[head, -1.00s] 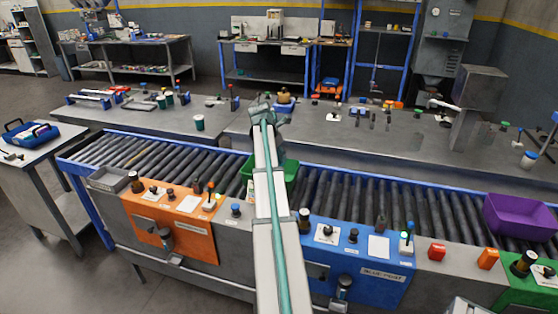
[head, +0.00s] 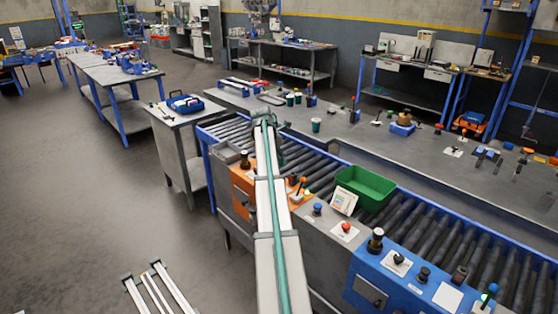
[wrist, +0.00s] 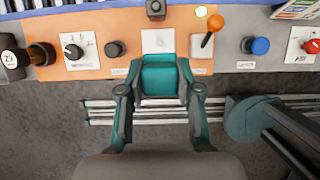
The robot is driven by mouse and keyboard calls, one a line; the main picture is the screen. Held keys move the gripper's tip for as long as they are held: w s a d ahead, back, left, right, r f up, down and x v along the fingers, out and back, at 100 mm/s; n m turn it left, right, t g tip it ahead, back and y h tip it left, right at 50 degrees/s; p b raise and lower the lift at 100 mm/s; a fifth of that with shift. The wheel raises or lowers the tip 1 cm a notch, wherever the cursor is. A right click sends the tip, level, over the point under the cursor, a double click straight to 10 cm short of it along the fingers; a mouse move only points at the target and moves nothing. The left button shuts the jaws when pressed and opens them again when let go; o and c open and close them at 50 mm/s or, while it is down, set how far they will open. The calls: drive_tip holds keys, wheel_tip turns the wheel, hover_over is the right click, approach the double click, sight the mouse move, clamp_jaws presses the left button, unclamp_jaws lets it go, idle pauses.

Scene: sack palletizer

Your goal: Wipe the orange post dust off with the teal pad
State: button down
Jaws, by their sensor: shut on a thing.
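In the wrist view my gripper (wrist: 160,92) is shut on the teal pad (wrist: 160,80), held between its two fingers. The pad is in front of the lower edge of the orange post (wrist: 120,25); I cannot tell whether it touches. The post carries a black knob, a black button, an orange lever (wrist: 210,30) and a pale square plate (wrist: 158,40). I cannot make out dust on it for certain. In the head view the orange post (head: 243,180) is partly hidden behind my arm, and the pad cannot be made out.
To the right are a blue button (wrist: 257,46), a red button (wrist: 310,46), a green bin (head: 366,185) on the rollers and a blue post (head: 400,285). An amber-and-black cylinder (wrist: 38,54) stands at the post's left. Open floor (head: 90,190) lies left.

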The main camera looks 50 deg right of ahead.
drive_tip(key=shift+w+a, duration=0.25)
drive_tip(key=shift+w+f, duration=0.1)
drive_tip(key=shift+f, duration=0.1)
drive_tip(key=shift+f+b, duration=1.9)
drive_tip(key=shift+f, duration=0.4)
